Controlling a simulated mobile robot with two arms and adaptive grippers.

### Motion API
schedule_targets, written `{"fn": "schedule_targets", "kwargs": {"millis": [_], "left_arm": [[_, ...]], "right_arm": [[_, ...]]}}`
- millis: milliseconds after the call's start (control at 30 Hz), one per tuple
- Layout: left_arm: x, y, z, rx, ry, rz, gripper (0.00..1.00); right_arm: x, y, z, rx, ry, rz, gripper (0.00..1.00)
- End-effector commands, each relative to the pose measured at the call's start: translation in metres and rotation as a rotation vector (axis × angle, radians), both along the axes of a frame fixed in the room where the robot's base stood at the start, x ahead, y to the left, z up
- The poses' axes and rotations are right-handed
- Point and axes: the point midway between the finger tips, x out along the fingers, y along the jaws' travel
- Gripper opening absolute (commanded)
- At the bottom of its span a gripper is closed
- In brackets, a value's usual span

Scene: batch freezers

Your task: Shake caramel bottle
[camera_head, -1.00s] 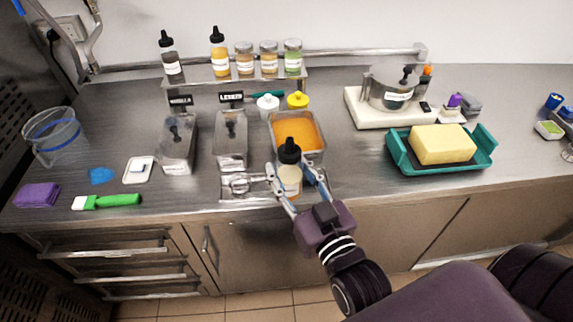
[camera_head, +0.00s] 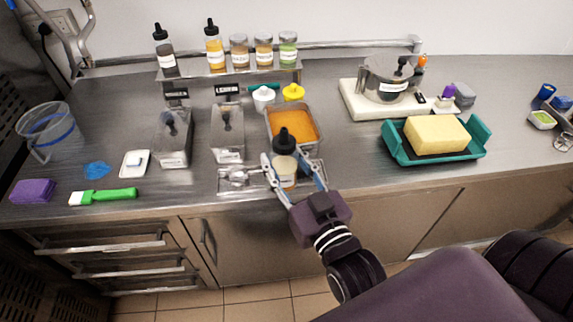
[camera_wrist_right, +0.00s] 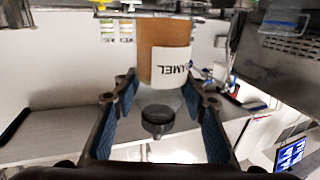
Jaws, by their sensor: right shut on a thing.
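The caramel bottle (camera_head: 286,175) has a black nozzle cap, a pale tan body and a white label. It is roughly upright in the head view, in front of the orange-filled tray. My right gripper (camera_head: 292,178) is shut on it, with one finger on each side. In the right wrist view, the bottle (camera_wrist_right: 163,45) is between the blue-padded fingers of my right gripper (camera_wrist_right: 160,95), its label partly readable and dark cap toward the bottom of the picture. Whether its base touches the counter is hard to tell. My left gripper is out of view.
A metal tray of orange sauce (camera_head: 292,126) stands just behind the bottle. Lidded steel containers (camera_head: 228,132) are to its left, with a bottle shelf (camera_head: 230,75) behind. A teal tray (camera_head: 395,150) holding a yellow block (camera_head: 436,133) is to the right. A green brush (camera_head: 105,196) lies left.

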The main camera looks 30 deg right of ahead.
Motion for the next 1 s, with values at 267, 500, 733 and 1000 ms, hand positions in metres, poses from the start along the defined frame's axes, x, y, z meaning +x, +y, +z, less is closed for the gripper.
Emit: {"fn": "schedule_targets", "kwargs": {"millis": [267,500,733,1000], "left_arm": [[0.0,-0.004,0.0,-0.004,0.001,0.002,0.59],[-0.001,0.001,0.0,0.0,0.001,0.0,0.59],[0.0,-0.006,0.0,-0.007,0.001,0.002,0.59],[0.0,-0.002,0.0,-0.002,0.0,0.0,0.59]], "right_arm": [[-0.001,0.071,-0.005,0.002,0.012,0.003,0.14],[0.0,-0.001,-0.002,0.002,0.006,0.003,0.14],[0.0,0.0,-0.003,0.0,0.006,0.003,0.14],[0.0,0.0,-0.003,-0.002,0.006,0.004,0.14]]}}
